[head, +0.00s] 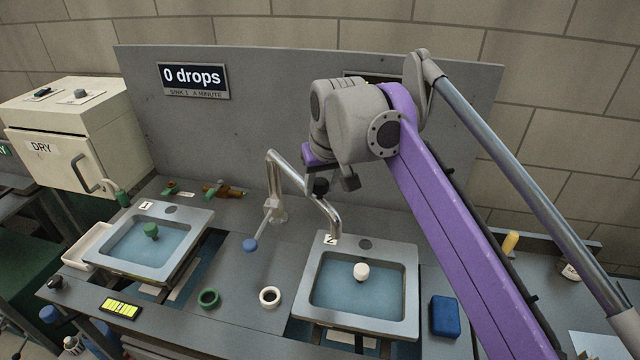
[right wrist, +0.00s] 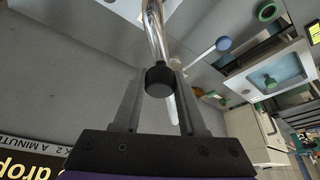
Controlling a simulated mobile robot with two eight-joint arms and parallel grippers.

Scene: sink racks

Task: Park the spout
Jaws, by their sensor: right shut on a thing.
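The chrome spout (head: 291,171) rises from the faucet base between the two sinks. It bends over to the right, and its outlet end (head: 333,232) is by the back left corner of sink 2 (head: 407,290). A black knob (head: 319,187) sits on the spout. My right gripper (head: 334,184) is shut on this knob. In the right wrist view the knob (right wrist: 159,82) sits between the two fingers, with the chrome pipe running up from it. Sink 1 (head: 193,236) is at the left. My left gripper is not in view.
Sink 2 holds water and a white plug (head: 361,271); sink 1 a green plug (head: 151,230). A green ring (head: 209,298) and a white ring (head: 270,297) lie in front. A blue-tipped lever (head: 250,245) projects forward. The grey back panel (head: 270,115) reads "0 drops".

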